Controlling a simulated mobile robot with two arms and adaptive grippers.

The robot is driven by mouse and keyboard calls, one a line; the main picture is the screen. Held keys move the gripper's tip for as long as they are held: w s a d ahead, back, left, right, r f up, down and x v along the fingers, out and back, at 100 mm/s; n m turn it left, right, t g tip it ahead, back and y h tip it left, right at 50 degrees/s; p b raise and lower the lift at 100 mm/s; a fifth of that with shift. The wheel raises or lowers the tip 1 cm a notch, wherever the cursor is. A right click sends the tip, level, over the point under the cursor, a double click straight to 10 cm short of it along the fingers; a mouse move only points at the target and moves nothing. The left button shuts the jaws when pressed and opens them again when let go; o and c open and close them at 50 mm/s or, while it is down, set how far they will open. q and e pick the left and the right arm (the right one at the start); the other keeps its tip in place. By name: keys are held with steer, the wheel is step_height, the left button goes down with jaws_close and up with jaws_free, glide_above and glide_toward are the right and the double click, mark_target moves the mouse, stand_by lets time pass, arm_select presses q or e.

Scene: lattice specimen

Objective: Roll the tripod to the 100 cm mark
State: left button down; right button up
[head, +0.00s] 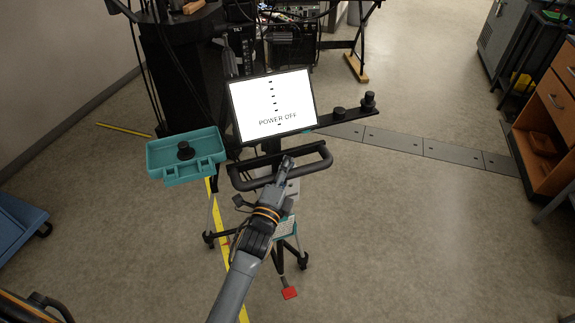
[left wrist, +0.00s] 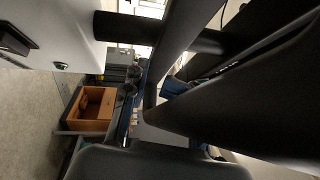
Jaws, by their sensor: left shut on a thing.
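The tripod is a wheeled stand with a white screen (head: 272,106) reading "POWER OFF", a black loop handle (head: 313,167), a teal tray (head: 160,157) on its left and a dark bar with knobs (head: 350,113) on its right. Its casters and a red pedal (head: 289,293) show below. My left gripper (head: 286,165) is shut on the near bar of the handle. In the left wrist view, dark bars fill much of the picture close up. A yellow strip (head: 222,243) runs along the floor under the stand; no 100 cm label is readable. My right gripper is out of view.
Tall black equipment (head: 187,70) with cables stands behind the stand. A grey floor strip (head: 450,153) crosses to the wooden drawer cabinet (head: 552,97) at the right. A blue cart (head: 18,222) is at the left. The floor right of the stand is clear.

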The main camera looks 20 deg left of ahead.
arm_select(q)
steer(key=shift+w+r, duration=0.1)
steer(key=shift+r, duration=0.45)
steer(key=c, duration=1.1)
jaws_free()
steer(key=shift+f, duration=0.25)
steer(key=shift+s, duration=0.2)
steer(key=s, duration=0.4)
steer(key=s+f, duration=0.1)
steer(key=s, duration=0.6)
steer(key=shift+s+a+f, duration=0.35)
steer(key=shift+f, duration=0.1)
